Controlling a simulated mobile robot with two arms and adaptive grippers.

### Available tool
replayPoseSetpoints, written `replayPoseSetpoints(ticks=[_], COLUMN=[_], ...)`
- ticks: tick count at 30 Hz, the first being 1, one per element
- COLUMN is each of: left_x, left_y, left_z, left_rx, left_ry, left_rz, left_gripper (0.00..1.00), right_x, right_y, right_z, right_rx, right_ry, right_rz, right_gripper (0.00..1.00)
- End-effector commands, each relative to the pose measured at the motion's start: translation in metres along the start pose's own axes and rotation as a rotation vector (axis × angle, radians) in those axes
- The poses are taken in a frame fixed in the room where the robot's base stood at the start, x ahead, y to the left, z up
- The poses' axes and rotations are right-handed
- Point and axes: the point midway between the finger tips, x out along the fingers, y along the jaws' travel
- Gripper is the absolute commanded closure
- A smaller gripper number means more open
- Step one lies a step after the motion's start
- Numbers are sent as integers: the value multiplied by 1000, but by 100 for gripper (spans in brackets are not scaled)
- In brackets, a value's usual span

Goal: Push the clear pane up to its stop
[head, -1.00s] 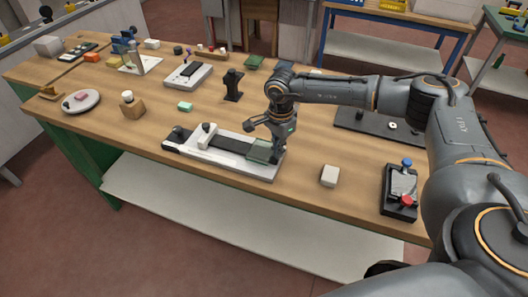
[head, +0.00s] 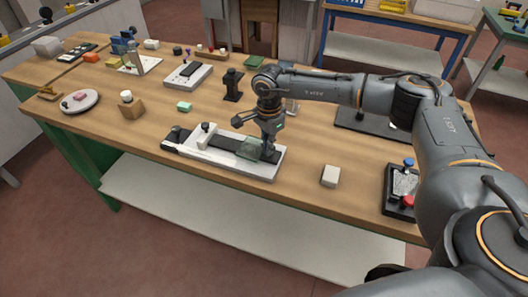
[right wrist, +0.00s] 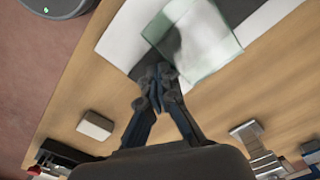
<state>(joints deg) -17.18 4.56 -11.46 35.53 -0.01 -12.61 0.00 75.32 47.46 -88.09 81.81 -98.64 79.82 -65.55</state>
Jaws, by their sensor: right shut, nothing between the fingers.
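The clear pane (head: 250,148) is a pale green, see-through square lying on the right part of a long white fixture (head: 262,174) with a dark strip along it. It also shows in the right wrist view (right wrist: 214,58). A white crossbar (head: 203,139) with a dark-topped post stands across the fixture left of the pane, with a stretch of dark strip between them. My right gripper (head: 268,155) is shut and empty, pointing down at the pane's right edge. In the right wrist view, its fingertips (right wrist: 158,88) are close to the pane's near edge; contact is unclear. My left gripper is out of view.
A small white block (head: 330,175) lies right of the fixture. A black device with red and blue knobs (head: 403,186) sits farther right. A black stand (head: 233,84) and a green block (head: 184,106) are behind the fixture. The table's front edge runs close below it.

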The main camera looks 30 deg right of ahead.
Motion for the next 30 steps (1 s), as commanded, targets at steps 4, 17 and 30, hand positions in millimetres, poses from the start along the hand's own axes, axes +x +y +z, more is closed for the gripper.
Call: replayPoseSetpoints(ticks=[4, 17, 30], left_x=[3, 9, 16], left_y=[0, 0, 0], left_z=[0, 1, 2], left_rx=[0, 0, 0], left_ry=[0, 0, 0], left_rz=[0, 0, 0], left_gripper=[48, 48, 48], right_x=[0, 0, 1], right_y=[-4, -15, -27], right_z=[2, 9, 16], right_rx=[1, 1, 0], right_ry=[0, -1, -1], right_rz=[-1, -1, -1], right_gripper=[100, 100, 100])
